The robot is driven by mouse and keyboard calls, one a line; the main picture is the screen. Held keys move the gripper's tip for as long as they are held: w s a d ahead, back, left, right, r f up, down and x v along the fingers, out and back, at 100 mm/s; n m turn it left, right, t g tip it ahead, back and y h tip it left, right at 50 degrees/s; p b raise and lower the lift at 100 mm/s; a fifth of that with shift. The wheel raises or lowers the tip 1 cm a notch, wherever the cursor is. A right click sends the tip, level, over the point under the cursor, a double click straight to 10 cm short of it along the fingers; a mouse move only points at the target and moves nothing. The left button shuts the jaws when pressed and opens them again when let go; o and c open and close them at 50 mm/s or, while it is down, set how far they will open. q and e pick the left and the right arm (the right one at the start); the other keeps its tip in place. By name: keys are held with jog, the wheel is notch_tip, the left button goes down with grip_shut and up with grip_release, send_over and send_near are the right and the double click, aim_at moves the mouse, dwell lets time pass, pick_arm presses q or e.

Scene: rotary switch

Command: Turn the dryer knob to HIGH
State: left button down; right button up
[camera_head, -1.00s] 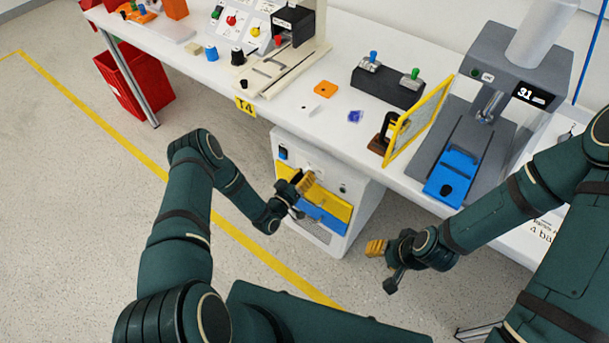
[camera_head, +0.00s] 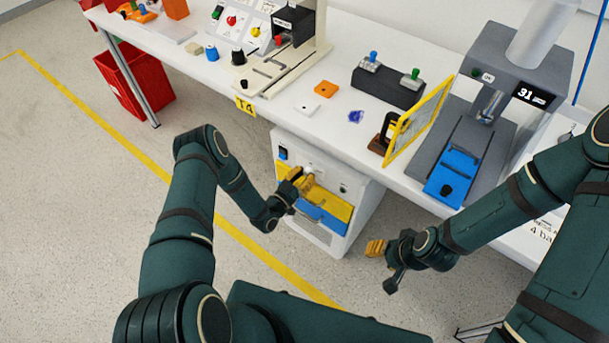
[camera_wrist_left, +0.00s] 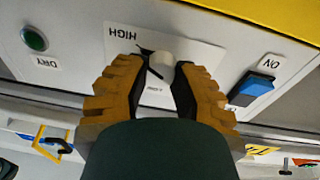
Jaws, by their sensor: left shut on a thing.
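The dryer (camera_head: 357,196) is a white cabinet with yellow and blue front panels under the bench. In the left wrist view, its white knob (camera_wrist_left: 161,60) sits on a white label plate (camera_wrist_left: 205,58). The HIGH label (camera_wrist_left: 124,33) appears upside down beside it, and a dark pointer mark shows by the knob. My left gripper (camera_wrist_left: 159,68) is shut on the knob, with a yellow-brown finger on each side. In the head view my left gripper (camera_head: 303,180) is at the dryer's upper front, largely hiding the knob. My right gripper (camera_head: 376,248) is apart from the dryer; its finger gap is unclear.
A green DRY button (camera_wrist_left: 35,39) and a blue ON switch (camera_wrist_left: 251,88) flank the knob in the left wrist view. The white bench (camera_head: 285,112) overhangs the dryer. The floor left of the dryer is clear.

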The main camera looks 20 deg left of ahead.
pick_arm(q)
jog(key=c, duration=0.7)
grip_release()
jog(key=shift+o, duration=0.2)
jog(key=shift+s, duration=0.1)
jog(key=r+v, duration=0.1)
jog(key=v, duration=1)
jog(key=shift+s+a+f, duration=0.2)
jog(key=shift+s+f, duration=0.15)
jog(key=shift+f, duration=0.1)
